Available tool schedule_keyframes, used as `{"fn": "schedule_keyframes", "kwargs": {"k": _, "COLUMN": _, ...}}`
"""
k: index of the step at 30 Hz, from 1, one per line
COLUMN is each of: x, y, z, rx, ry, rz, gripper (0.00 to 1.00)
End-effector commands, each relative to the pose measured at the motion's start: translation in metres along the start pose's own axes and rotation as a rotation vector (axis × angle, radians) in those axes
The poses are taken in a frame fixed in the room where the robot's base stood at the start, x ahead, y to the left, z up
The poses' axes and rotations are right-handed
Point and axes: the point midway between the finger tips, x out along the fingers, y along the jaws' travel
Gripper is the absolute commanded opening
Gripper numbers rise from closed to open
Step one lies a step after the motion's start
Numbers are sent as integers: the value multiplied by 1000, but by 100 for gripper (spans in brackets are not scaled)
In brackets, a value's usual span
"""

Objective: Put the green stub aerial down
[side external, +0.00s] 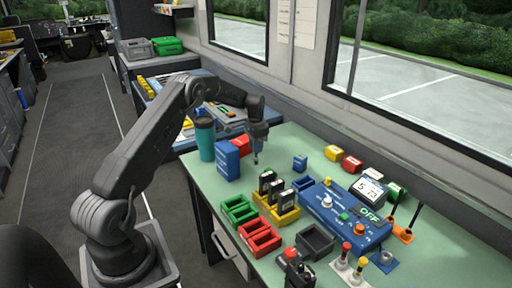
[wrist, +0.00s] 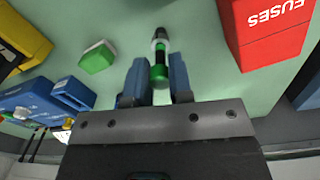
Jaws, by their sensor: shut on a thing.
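The green stub aerial (wrist: 159,71) is held between the two blue fingers of my gripper (wrist: 158,86) in the wrist view. It has green bands and a pale and dark end that points out past the fingertips. In the side view, my gripper (side external: 256,154) hangs above the back-left part of the pale green table (side external: 440,255), right of the red box. The aerial shows there only as a tiny tip under the fingers. I cannot tell whether it touches the table.
A red FUSES box (wrist: 272,32) and a green-and-white block (wrist: 97,57) lie near the gripper. A blue box (side external: 228,160) and teal cup (side external: 205,139) stand left. A yellow radio rack (side external: 288,216), green tray (side external: 238,211), red tray (side external: 260,240) and blue console (side external: 340,222) lie nearer.

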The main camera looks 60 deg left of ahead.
Motion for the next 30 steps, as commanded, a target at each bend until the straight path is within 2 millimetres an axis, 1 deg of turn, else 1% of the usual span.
{"fn": "schedule_keyframes", "kwargs": {"k": 11, "x": 5, "y": 0, "z": 0, "rx": 0, "ry": 0, "rz": 0, "gripper": 0}}
{"fn": "schedule_keyframes", "kwargs": {"k": 12, "x": 5, "y": 0, "z": 0, "rx": 0, "ry": 1, "rz": 0, "gripper": 22}}
{"fn": "schedule_keyframes", "kwargs": {"k": 19, "x": 5, "y": 0, "z": 0, "rx": 0, "ry": 1, "rz": -1, "gripper": 44}}
{"fn": "schedule_keyframes", "kwargs": {"k": 20, "x": 5, "y": 0, "z": 0, "rx": 0, "ry": 1, "rz": -1, "gripper": 46}}
{"fn": "schedule_keyframes", "kwargs": {"k": 26, "x": 4, "y": 0, "z": 0, "rx": 0, "ry": 1, "rz": -1, "gripper": 46}}
{"fn": "schedule_keyframes", "kwargs": {"k": 30, "x": -3, "y": 0, "z": -1, "rx": 0, "ry": 3, "rz": -3, "gripper": 46}}
